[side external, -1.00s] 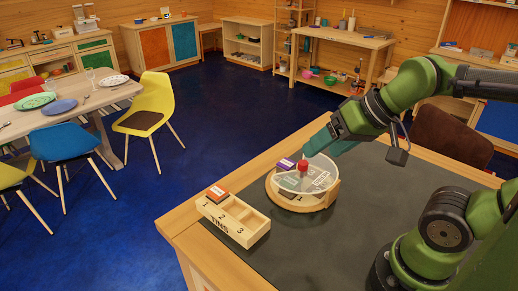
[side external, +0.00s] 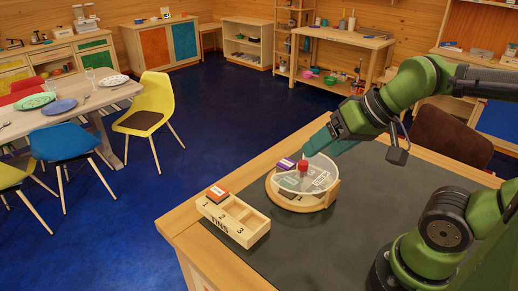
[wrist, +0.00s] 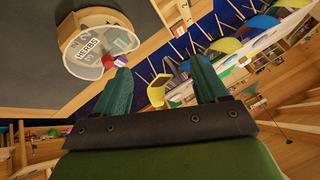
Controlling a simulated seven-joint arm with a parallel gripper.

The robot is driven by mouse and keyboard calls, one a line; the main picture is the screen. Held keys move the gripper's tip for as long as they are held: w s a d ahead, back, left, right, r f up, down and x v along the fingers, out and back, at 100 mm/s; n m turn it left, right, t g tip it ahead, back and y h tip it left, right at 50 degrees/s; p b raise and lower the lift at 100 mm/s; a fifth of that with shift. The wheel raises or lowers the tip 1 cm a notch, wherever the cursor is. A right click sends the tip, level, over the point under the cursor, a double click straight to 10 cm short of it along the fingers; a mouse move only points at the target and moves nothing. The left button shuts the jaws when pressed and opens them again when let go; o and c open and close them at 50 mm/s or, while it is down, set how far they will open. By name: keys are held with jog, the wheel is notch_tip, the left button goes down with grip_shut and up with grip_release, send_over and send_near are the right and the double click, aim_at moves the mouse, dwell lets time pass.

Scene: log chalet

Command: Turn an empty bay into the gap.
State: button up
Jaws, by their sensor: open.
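A round wooden carousel (side external: 295,205) stands on the dark mat, under a clear cover with a red knob (side external: 303,166). Labelled tins show through the cover; one reads HERBS in the wrist view (wrist: 89,45). A purple tin (side external: 286,163) shows at the carousel's back left edge. Which bays are empty, and where the gap is, I cannot tell clearly. A wooden rack (side external: 236,228) marked TINS, with places 1, 2 and 3, holds an orange-topped tin (side external: 217,193) at place 1. My gripper (wrist: 160,66) is open and empty, close beside the knob and above the carousel's far side.
The dark mat (side external: 340,245) is clear in front of the carousel. The rack stands near the left edge of the wooden bench (side external: 185,225). A brown chair (side external: 452,135) is behind the bench. A dining table (side external: 95,100) and chairs stand far off to the left.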

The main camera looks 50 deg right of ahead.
jog(key=shift+f, duration=0.1)
jog(key=shift+c, duration=1.2)
jog(key=shift+w+a+f+g, duration=0.1)
jog(key=shift+w+f+g, duration=0.05)
jog(key=shift+f+g, duration=0.2)
jog(key=shift+c, duration=0.2)
jog(key=m+g+h, duration=0.2)
jog(key=m+g, duration=0.5)
jog(key=m, duration=1)
send_over(303, 163)
jog(key=shift+t, duration=0.25)
notch_tip(303, 163, down, 16)
jog(key=shift+f, duration=0.1)
jog(key=shift+c, duration=0.3)
grip_shut()
